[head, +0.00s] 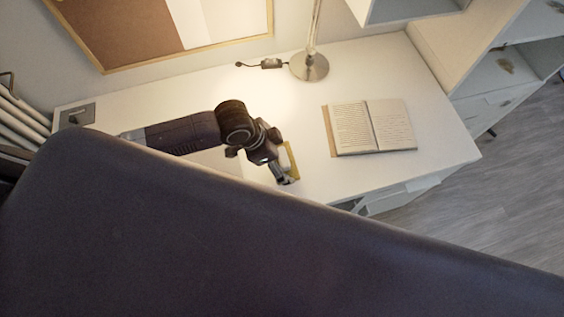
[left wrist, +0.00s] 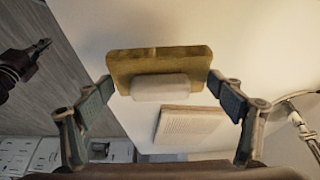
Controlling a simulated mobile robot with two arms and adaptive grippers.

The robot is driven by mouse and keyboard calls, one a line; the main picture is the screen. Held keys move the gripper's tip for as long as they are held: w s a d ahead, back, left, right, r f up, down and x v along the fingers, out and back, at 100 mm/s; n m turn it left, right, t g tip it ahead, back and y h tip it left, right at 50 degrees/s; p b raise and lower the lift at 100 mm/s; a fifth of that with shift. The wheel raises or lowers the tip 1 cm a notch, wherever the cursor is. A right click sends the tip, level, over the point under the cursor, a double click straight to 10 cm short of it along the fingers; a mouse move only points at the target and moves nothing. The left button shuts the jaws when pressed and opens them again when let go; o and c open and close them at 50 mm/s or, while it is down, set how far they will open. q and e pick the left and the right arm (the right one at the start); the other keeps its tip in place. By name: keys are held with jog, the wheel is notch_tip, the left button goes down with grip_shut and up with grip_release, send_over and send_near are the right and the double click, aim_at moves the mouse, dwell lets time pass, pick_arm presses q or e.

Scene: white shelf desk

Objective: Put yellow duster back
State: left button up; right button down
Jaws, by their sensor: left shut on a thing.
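The yellow duster (left wrist: 160,60) is a flat yellow block with a white pad-like part, seen in the left wrist view between my left gripper's two fingers. My left gripper (left wrist: 160,84) is shut on it, one finger at each end. In the head view my left gripper (head: 284,173) is over the front part of the white desk (head: 235,90), with a yellow edge of the duster (head: 294,157) showing beside it. I cannot tell whether the duster touches the desk. A dark arm end at the left of the left wrist view looks like my right gripper (left wrist: 22,68); its jaws are unclear.
An open book (head: 372,126) lies on the desk to the right of my left gripper. A lamp base (head: 310,66) with a cable stands at the back. A corkboard and whiteboard (head: 150,25) hang behind. White shelves (head: 480,60) stand at the right. My own body hides the front.

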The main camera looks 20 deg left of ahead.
aim_at(278, 162)
pick_arm(q)
jog(key=shift+f, duration=1.95)
jog(key=shift+f, duration=0.1)
jog(key=o, duration=1)
jog(key=v, duration=1.2)
